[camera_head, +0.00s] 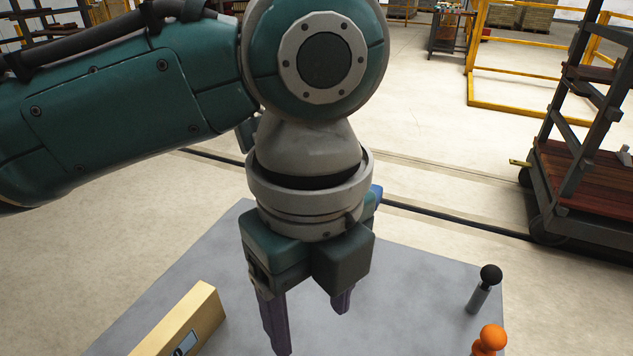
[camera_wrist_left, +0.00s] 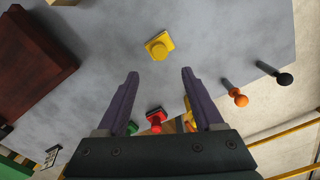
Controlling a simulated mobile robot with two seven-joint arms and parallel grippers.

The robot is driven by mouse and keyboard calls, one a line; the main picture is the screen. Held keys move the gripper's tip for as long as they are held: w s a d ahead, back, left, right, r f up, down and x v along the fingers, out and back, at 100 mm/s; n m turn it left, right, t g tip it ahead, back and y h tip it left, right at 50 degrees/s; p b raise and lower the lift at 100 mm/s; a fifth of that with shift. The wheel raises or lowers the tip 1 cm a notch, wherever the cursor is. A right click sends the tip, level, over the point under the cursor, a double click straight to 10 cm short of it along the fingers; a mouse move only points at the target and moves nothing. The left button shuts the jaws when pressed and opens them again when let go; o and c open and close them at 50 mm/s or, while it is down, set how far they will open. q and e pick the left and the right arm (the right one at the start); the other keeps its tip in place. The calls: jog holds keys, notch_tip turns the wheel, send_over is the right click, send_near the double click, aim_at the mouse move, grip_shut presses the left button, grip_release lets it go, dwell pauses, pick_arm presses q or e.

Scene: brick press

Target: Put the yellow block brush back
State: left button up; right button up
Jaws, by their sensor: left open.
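A yellow block-shaped piece with a raised top (camera_wrist_left: 159,46) lies on the grey table top in the left wrist view, beyond and between my fingertips, apart from them. It looks like the yellow block brush. A second yellow piece (camera_wrist_left: 189,120) is mostly hidden behind one finger, so I cannot tell what it is. My left gripper (camera_head: 311,328) points down over the table; its purple fingers (camera_wrist_left: 160,74) are spread with nothing between the tips. In the head view the arm and gripper hide the middle of the table, and neither yellow piece shows there. My right gripper is not in view.
The grey table (camera_head: 410,290) holds a tan box (camera_head: 185,325), a black-knobbed handle (camera_head: 488,280) and an orange knob (camera_head: 490,340). The left wrist view shows a red piece (camera_wrist_left: 156,121), a green piece (camera_wrist_left: 131,128) and a dark brown block (camera_wrist_left: 35,60). A shelved cart (camera_head: 580,180) stands behind.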

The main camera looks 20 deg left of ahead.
pick_arm(q)
jog(key=s+d+f+n+t+h, duration=0.25)
jog(key=s+n, duration=0.35)
jog(key=n, duration=0.4)
jog(key=s+a+n+t+y, duration=0.1)
jog(key=s+a+n+y, duration=0.1)
jog(key=s+a+n, duration=0.4)
jog(key=a+n, duration=0.5)
jog(key=a, duration=0.1)
jog(key=shift+r+n, duration=0.4)
jog(key=shift+s, duration=0.1)
